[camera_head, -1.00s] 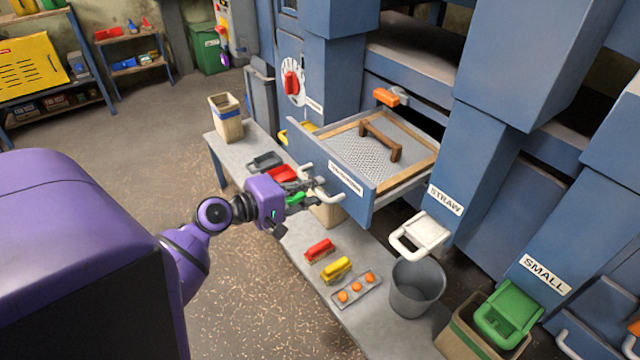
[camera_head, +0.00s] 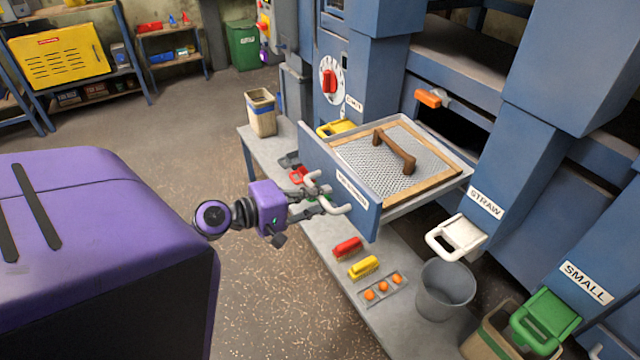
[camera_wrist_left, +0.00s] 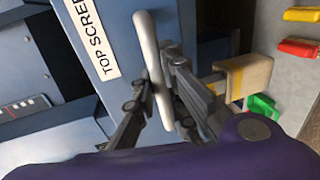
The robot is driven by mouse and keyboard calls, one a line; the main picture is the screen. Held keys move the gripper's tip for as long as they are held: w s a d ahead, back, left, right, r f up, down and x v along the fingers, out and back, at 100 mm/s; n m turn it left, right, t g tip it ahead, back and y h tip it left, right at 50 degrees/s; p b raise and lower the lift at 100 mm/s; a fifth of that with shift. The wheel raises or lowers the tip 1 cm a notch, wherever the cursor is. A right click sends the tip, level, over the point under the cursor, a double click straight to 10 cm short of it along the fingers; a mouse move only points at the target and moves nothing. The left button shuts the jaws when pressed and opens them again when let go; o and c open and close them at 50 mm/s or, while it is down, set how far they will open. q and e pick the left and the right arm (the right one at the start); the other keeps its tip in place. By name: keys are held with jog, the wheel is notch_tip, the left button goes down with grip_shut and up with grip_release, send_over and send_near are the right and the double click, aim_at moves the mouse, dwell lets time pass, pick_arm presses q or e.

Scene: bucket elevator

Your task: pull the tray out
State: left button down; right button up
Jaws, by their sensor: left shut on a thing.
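The tray (camera_head: 337,192) is a blue-fronted drawer with a wood-framed mesh screen (camera_head: 385,170) and a brown wooden handle (camera_head: 394,151) across the mesh. It stands well out of the blue machine. A pale bar handle is on its front; in the left wrist view this handle (camera_wrist_left: 147,50) runs beside a "TOP SCREEN" label (camera_wrist_left: 92,38). My left gripper (camera_head: 318,198) is at the tray's front, its fingers (camera_wrist_left: 160,98) on either side of the bar and shut on it. My right gripper is not seen in either view.
A grey bench (camera_head: 330,252) below holds a red brush (camera_head: 347,248), a yellow brush (camera_head: 363,267) and a strip with orange balls (camera_head: 383,287). A grey bucket (camera_head: 445,290) stands under the white "STRAW" chute flap (camera_head: 456,237). Open floor lies left of the bench.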

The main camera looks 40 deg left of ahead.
pick_arm(q)
jog(key=c, duration=1.8)
grip_release()
jog(key=shift+c, duration=0.2)
jog(key=shift+o, duration=0.4)
jog(key=shift+s+a, duration=0.1)
jog(key=shift+s, duration=0.2)
jog(key=v, duration=1.1)
jog(key=shift+s, duration=0.2)
jog(key=shift+a+r, duration=0.1)
jog(key=shift+a, duration=0.05)
